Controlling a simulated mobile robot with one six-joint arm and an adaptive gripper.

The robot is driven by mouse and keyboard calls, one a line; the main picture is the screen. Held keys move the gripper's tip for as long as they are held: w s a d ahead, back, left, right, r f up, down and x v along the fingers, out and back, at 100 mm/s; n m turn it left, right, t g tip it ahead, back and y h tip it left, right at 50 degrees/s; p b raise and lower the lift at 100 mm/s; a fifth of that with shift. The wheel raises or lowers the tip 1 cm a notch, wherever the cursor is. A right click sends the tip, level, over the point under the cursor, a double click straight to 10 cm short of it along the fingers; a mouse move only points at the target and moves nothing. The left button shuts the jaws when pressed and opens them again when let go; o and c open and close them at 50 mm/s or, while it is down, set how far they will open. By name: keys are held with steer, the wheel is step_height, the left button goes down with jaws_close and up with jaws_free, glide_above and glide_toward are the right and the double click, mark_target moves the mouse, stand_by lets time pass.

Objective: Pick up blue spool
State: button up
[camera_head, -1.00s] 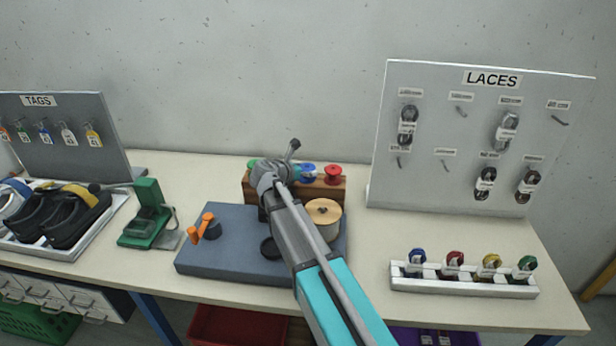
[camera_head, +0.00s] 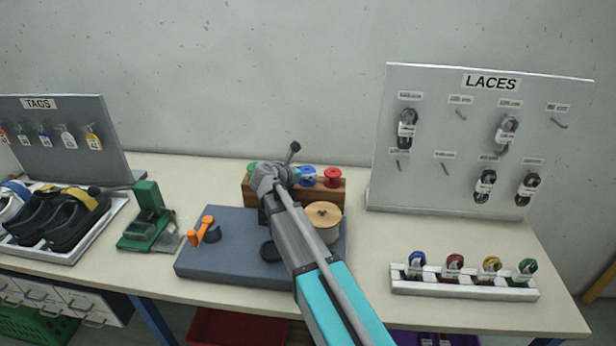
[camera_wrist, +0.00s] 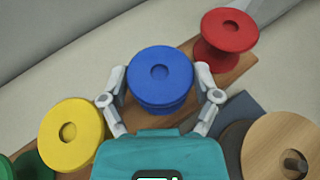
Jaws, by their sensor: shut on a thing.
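The blue spool (camera_wrist: 160,78) stands in the middle of the wrist view, between the two fingers of my gripper (camera_wrist: 162,98). The fingers are shut on it from both sides. In the head view the blue spool (camera_head: 307,174) shows just right of my wrist, at the wooden rack (camera_head: 318,190). I cannot tell whether it is clear of the rack. My gripper's fingers are mostly hidden behind my arm in the head view.
A red spool (camera_wrist: 228,33) and a yellow spool (camera_wrist: 71,134) flank the blue one closely. A green spool (camera_wrist: 30,168) is at the lower left. A large tan spool (camera_head: 323,222) stands on the grey base (camera_head: 222,262). The laces board (camera_head: 470,140) is at right.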

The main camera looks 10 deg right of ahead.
steer(key=shift+r, duration=0.2)
step_height(320, 180, up, 2)
steer(key=shift+r+p, duration=0.1)
steer(key=shift+p, duration=1.15)
steer(key=s+a+r+p, duration=0.5)
steer(key=s+r+p, duration=0.5)
steer(key=s, duration=0.3)
steer(key=shift+a+r, duration=0.15)
steer(key=shift+r, duration=0.05)
